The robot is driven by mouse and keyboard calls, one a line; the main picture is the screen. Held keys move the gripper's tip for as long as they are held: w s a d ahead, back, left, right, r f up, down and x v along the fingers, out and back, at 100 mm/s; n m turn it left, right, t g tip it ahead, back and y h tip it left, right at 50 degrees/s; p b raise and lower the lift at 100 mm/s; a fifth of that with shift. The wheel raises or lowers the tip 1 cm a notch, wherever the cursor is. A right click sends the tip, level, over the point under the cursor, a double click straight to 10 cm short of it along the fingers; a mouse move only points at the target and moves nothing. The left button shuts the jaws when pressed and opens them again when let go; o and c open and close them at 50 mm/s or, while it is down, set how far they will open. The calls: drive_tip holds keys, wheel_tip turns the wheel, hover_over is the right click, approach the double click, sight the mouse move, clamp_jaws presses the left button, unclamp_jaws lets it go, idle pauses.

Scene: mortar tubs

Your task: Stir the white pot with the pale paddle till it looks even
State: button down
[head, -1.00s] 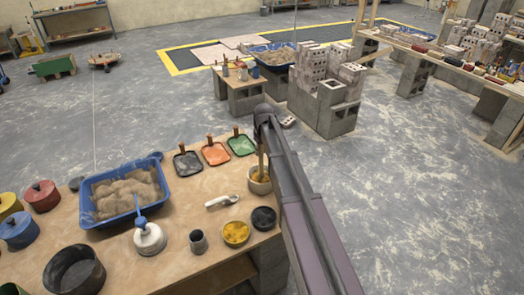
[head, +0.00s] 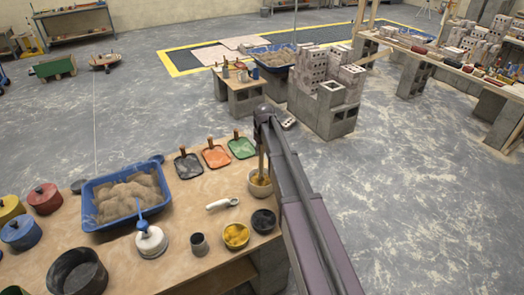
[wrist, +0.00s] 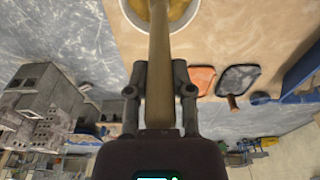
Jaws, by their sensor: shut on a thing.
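The white pot (head: 262,190) stands near the right edge of the wooden table and holds a yellow and paler mix. In the wrist view, part of its rim (wrist: 134,17) shows at the top. The pale paddle (head: 261,163) stands nearly upright with its lower end in the pot. My gripper (wrist: 159,92) is shut on the shaft of the paddle (wrist: 159,60), above the pot. In the head view my arm hides most of the gripper. The paddle's lower end is hidden in the mix, and how even the mix is cannot be told for sure.
A blue tub of sand (head: 92,218) and a green pan (head: 242,147) stand farther left and behind.

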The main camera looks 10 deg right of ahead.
drive_tip(key=shift+r+p, duration=3.15)
drive_tip(key=shift+r, duration=0.25)
